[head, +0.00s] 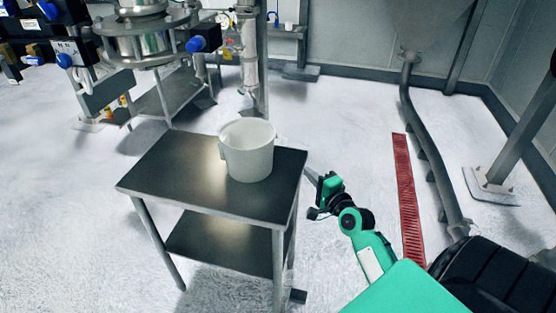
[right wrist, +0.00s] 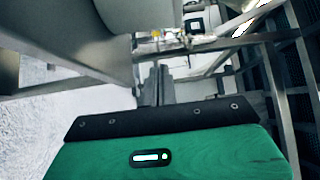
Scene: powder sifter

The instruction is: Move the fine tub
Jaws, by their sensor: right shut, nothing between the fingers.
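A white tub (head: 247,152) stands upright on the dark top of a small metal table (head: 165,172) in the head view. It is near the table's right back corner, and its open rim faces up. My right gripper (head: 312,174) is just off the table's right edge, apart from the tub, shut and empty. Its closed fingers (right wrist: 155,87) show in the right wrist view, with the metal table edge at upper left. A pale curved surface at the top of that view looks like the tub (right wrist: 140,15). My left gripper is out of view.
The table has a lower shelf (head: 210,240). A steel sifter machine (head: 145,45) stands on a frame at the back left. A red floor grate (head: 408,200) and a grey pipe (head: 425,140) lie to the right. The floor left of the table is clear.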

